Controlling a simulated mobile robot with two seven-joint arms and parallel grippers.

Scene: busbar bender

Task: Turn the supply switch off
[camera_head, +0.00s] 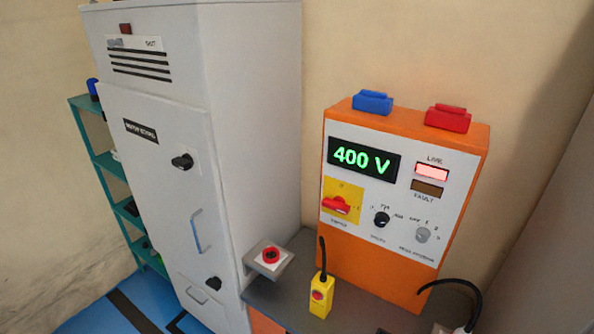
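The supply switch is a red handle (336,205) on a yellow plate (344,189), at the lower left of the panel of an orange power unit (360,255). The red handle lies roughly sideways, tilted slightly. The display (363,159) above it reads 400 V in green. The lamp marked LIVE (431,172) glows pinkish red; the fault lamp (427,188) below it looks dark. Neither of my grippers is in view.
A black knob (382,219) and a grey knob (423,235) sit right of the switch. A tall grey cabinet (250,130) stands left.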

